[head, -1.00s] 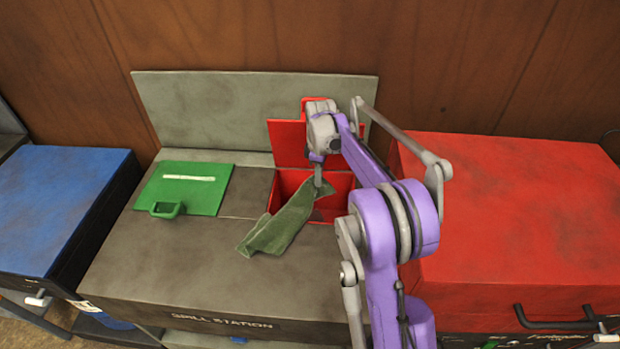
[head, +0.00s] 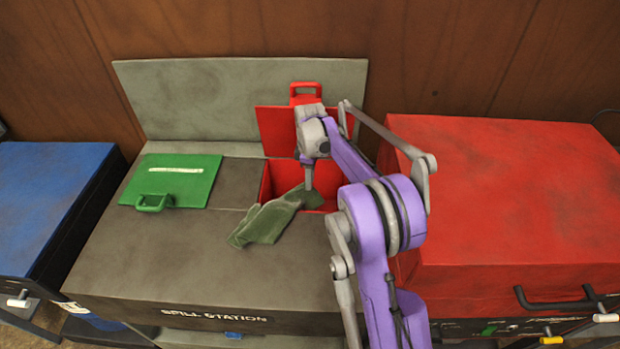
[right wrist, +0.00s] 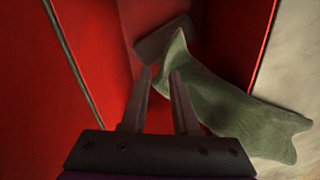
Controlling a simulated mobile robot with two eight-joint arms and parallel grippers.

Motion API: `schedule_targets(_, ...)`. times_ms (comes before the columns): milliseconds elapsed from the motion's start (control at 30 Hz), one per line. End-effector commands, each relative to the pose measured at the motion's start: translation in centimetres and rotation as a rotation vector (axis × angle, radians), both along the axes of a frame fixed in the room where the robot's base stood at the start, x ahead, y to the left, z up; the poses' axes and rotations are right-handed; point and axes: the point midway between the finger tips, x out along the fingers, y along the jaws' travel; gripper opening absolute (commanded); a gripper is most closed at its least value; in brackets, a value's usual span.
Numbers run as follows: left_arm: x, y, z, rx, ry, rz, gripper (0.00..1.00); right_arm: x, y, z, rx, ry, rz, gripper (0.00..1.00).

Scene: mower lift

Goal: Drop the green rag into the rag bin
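The green rag (head: 264,223) drapes over the front edge of the open red rag bin (head: 284,176). One end hangs into the opening and the longer part lies on the station top. My right gripper (head: 309,187) points down into the bin opening, close to the rag's inner end. In the right wrist view the fingers (right wrist: 163,75) stand apart with clear space between them. There the rag (right wrist: 235,106) lies beyond and to the right of the fingers, across the bin's edge. My left gripper is not in view.
The red bin lid (head: 277,128) stands raised behind the opening. A green lid (head: 180,183) with a handle lies shut to the left on the grey spill station (head: 170,255). A red cabinet (head: 510,190) stands at right and a blue one (head: 45,200) at left.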

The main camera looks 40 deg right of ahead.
Motion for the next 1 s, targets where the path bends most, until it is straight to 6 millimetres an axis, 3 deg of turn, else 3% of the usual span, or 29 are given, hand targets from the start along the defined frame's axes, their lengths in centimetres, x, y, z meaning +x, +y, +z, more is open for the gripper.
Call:
schedule_targets(267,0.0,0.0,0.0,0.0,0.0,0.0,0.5,-0.01,-0.01,0.0,0.0,0.0,0.0,0.42)
schedule_targets(467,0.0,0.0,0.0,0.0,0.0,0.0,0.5,-0.01,-0.01,0.0,0.0,0.0,0.0,0.78)
schedule_targets(667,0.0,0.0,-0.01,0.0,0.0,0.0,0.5,-0.01,-0.01,0.0,0.0,0.0,0.0,0.78)
schedule_targets(800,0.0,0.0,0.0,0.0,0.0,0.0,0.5,-0.01,-0.01,0.0,0.0,0.0,0.0,0.99)
schedule_targets(1000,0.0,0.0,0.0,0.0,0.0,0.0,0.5,-0.01,-0.01,0.0,0.0,0.0,0.0,1.0)
